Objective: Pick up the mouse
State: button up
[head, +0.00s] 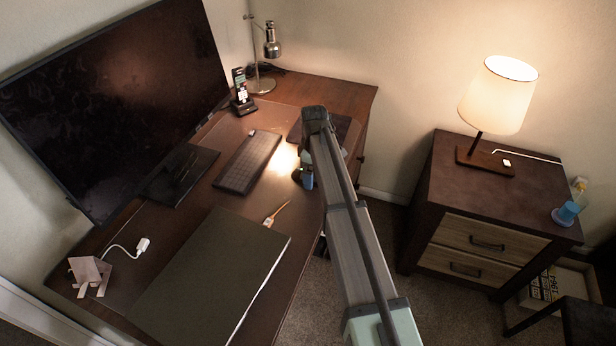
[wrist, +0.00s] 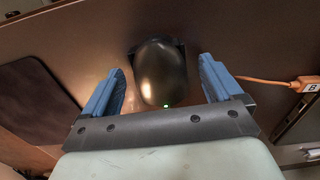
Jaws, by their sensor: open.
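The mouse (wrist: 162,72) is a dark, rounded, glossy shape with a small green light at its near end. In the wrist view it lies on the brown desk surface, between the two blue fingers of my gripper (wrist: 161,66). The gripper is open, with one finger to each side of the mouse and a visible gap on both sides. In the head view my gripper (head: 304,178) is low over the desk near its right edge, and my arm and gripper cover most of the mouse there.
A keyboard (head: 249,162) lies left of the gripper. An orange cable (wrist: 275,82) lies right of the mouse in the wrist view. A dark pad (wrist: 37,97) is at its left.

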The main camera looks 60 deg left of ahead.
jog(key=shift+f, duration=0.4)
jog(key=shift+c, duration=0.3)
jog(key=c, duration=1.1)
